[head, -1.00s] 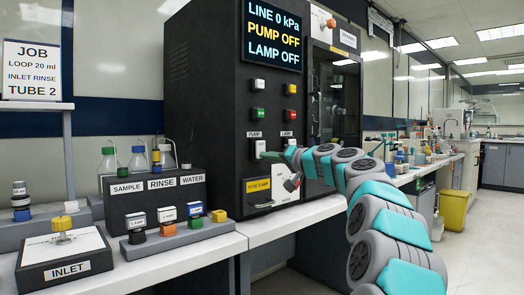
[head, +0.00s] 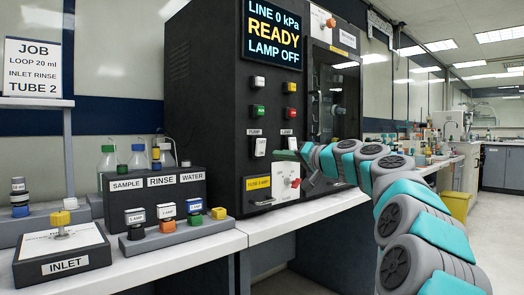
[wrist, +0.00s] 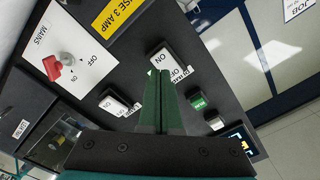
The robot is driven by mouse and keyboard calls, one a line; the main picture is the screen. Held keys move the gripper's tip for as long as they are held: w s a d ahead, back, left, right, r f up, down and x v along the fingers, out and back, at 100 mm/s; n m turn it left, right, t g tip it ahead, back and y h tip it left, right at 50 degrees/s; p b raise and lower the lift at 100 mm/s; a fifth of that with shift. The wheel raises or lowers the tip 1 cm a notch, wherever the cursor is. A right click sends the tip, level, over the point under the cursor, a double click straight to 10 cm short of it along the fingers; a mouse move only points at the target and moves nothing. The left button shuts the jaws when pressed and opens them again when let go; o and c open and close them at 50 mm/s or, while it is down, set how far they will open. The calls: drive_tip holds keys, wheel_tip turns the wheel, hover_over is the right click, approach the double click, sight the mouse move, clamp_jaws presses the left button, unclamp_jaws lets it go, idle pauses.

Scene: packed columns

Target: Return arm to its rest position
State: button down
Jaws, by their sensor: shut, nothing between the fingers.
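My gripper (head: 283,155) is shut and empty, its dark green fingers together in front of the black instrument cabinet (head: 208,95). In the head view the tips are right of the PUMP switch (head: 259,146) and just below the LAMP switch (head: 289,143). In the wrist view the fingers (wrist: 158,75) overlap one white ON/OFF rocker (wrist: 169,64); a second rocker (wrist: 118,103) is beside them. I see a gap to the panel in the head view, but its depth is hard to tell. My arm reaches in from the lower right. The display (head: 273,28) reads LINE 0 kPa, READY, LAMP OFF.
A MAINS panel with a red knob (head: 295,183) sits just below my gripper. Left on the bench are the INLET block (head: 62,255), a fuse block (head: 170,237) and a bottle rack (head: 152,190). The aisle floor (head: 490,245) at the right is clear.

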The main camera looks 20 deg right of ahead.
drive_tip(key=shift+s+d, duration=0.2)
drive_tip(key=shift+s, duration=0.45)
drive_tip(key=s+a+f+n+g+y+p, duration=0.1)
drive_tip(key=s+a+f+g, duration=0.2)
drive_tip(key=a, duration=0.5)
drive_tip(key=s+a+f+n+g+y, duration=0.1)
drive_tip(key=a+f+g, duration=0.1)
drive_tip(key=a+f, duration=0.45)
drive_tip(key=s+a+f+n+g+h+p, duration=0.2)
drive_tip(key=s+a+f+g, duration=0.4)
drive_tip(key=s+a+f, duration=0.75)
drive_tip(key=s+d+f+g+h, duration=0.2)
drive_tip(key=s+f, duration=0.3)
drive_tip(key=s, duration=0.5)
drive_tip(key=s+d+f+g+h+p, duration=0.1)
drive_tip(key=s+d+f+g+h, duration=0.1)
drive_tip(key=s+f, duration=0.4)
drive_tip(key=s+d+f+n+g+h+p, duration=0.1)
drive_tip(key=s+f, duration=0.5)
drive_tip(key=s, duration=0.9)
drive_tip(key=d+g+h, duration=0.1)
drive_tip(key=g, duration=0.1)
drive_tip(key=shift+s+d+f+g, duration=0.25)
drive_tip(key=shift+s+d+g, duration=0.05)
drive_tip(key=shift+s+g, duration=0.1)
